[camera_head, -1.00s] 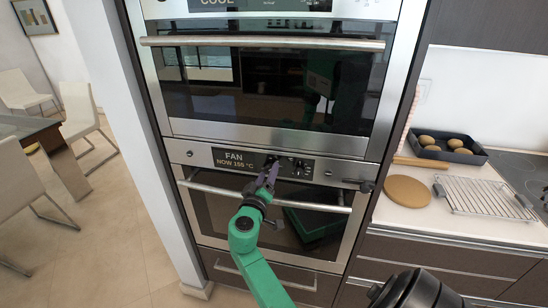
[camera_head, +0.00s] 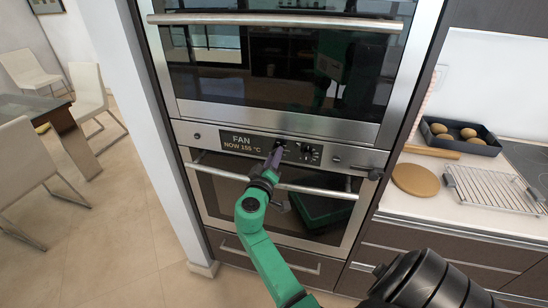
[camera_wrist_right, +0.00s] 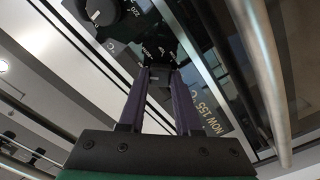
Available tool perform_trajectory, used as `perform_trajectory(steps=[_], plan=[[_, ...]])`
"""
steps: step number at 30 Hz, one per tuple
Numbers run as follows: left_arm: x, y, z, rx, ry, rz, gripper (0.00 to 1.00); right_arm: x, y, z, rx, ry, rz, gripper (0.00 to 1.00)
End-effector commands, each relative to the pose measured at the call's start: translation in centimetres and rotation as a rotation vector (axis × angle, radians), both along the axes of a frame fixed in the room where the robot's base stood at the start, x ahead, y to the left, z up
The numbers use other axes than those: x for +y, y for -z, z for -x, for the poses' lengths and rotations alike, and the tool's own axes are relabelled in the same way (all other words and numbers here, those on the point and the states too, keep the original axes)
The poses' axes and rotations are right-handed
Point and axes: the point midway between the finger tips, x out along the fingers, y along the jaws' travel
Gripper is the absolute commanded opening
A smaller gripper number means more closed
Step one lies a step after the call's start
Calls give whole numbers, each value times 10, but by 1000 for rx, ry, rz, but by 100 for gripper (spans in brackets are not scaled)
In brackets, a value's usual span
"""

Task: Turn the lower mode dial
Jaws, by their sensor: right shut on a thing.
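The lower oven's control strip (camera_head: 350,157) has a lit display (camera_head: 242,143) reading FAN and NOW 155 °C. The dark lower mode dial (camera_head: 281,144) is just right of the display, partly hidden by my fingers. My right gripper (camera_head: 276,154), on the green arm, is shut on this dial. In the right wrist view its two purple fingers (camera_wrist_right: 160,80) converge at the dial, with small white labels around it. A second dial with numbers (camera_wrist_right: 100,10) sits beside it; in the head view this dial (camera_head: 309,153) is to the right. My left gripper is not in view.
The lower oven's handle (camera_head: 290,187) runs below the strip, close to my right arm. The upper oven (camera_head: 280,75) is above. The counter at right holds a round board (camera_head: 416,180), a wire rack (camera_head: 490,188) and a tray of rolls (camera_head: 462,137).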

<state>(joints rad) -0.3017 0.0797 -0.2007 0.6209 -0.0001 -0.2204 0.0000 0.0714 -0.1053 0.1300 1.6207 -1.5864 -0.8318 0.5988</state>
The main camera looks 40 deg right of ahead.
Motion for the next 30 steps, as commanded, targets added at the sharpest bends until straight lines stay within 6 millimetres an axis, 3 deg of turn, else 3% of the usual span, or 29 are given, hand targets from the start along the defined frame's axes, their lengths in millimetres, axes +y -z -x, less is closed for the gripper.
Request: perform_trajectory(steps=[30], plan=[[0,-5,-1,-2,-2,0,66,-3,-3,1,572,13,400,0]])
